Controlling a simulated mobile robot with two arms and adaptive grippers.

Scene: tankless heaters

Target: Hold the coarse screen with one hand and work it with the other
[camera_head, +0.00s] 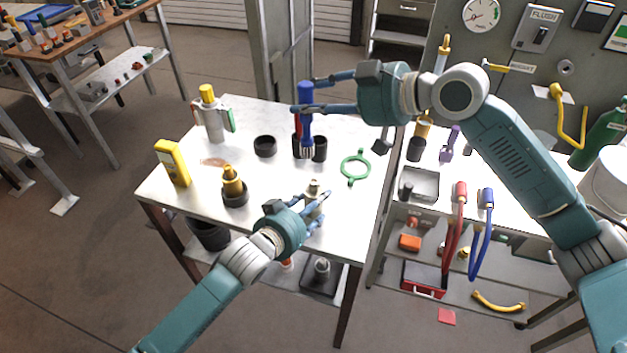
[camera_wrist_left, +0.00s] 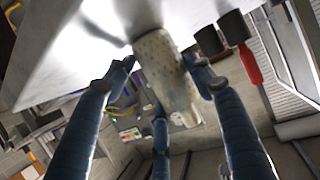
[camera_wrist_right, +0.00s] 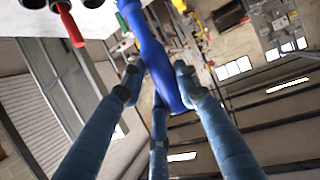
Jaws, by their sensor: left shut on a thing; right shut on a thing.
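The coarse screen, a pale speckled cylinder (camera_wrist_left: 160,65), is held between the fingers of my left gripper (camera_head: 314,205). In the head view it shows as a small pale piece (camera_head: 314,187) at the table's front edge, partly hidden by the fingers. My right gripper (camera_head: 306,95) is shut on an upright blue-handled tool (camera_head: 307,127), possibly a brush. Its bristly-looking lower end is by the black cups (camera_head: 320,149); I cannot tell whether it is inside one. The blue handle also fills the fingers in the right wrist view (camera_wrist_right: 153,60). The two grippers are apart.
A red-handled tool (camera_wrist_right: 72,30) stands in another black cup. A green ring (camera_head: 344,168), a black cup (camera_head: 265,146), a yellow meter (camera_head: 172,162), a brass fitting (camera_head: 233,182) and a grey canister (camera_head: 213,122) are on the table (camera_head: 285,185). Its middle is clear.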

